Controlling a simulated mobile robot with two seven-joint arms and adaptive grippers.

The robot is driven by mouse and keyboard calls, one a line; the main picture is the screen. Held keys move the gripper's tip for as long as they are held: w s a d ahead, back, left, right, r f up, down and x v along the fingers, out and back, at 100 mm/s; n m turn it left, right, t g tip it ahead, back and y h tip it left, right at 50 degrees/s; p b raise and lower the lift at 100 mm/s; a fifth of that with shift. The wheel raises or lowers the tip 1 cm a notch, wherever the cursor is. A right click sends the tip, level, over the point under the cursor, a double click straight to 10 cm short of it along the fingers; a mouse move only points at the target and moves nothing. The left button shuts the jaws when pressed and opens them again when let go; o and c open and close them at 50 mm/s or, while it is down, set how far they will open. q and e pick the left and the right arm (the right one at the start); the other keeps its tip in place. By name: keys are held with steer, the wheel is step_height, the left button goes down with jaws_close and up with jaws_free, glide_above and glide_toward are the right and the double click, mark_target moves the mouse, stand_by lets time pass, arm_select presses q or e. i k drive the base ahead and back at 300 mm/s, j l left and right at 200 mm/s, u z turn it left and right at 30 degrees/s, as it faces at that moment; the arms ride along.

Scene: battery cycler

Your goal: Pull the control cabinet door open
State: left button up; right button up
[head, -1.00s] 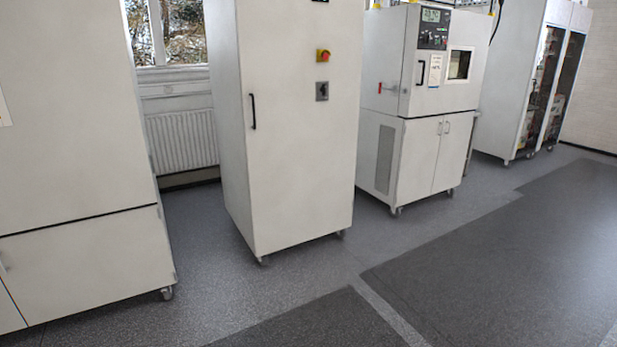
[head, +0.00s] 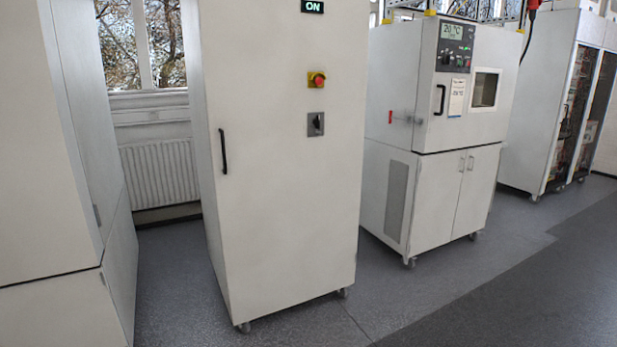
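The control cabinet (head: 209,250) is a tall white box on castors in the middle of the head view. Its front door (head: 270,220) looks shut. A black vertical bar handle (head: 223,151) sits near the door's left edge. Higher up on the front are a green lit "ON" display (head: 312,6), a red and yellow emergency stop (head: 317,79) and a grey rotary switch (head: 315,124). Neither of my grippers is in view.
A white cabinet (head: 45,180) stands close on the left. A white test chamber (head: 450,140) on castors stands to the right, with glass-fronted racks (head: 575,110) beyond. A radiator (head: 160,172) is at the back. The grey floor (head: 440,305) in front is clear.

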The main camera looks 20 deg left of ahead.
mark_target(288, 201)
steer(key=i+u, duration=0.15)
steer(key=i, duration=0.35)
steer(key=i+l+u, duration=0.1)
steer(key=i, duration=0.35)
steer(key=i+l+u, duration=0.15)
steer(key=i, duration=0.3)
steer(key=i+l+u, duration=0.25)
steer(key=i+u, duration=0.2)
steer(key=i+l+u, duration=0.5)
steer(key=k+j, duration=0.1)
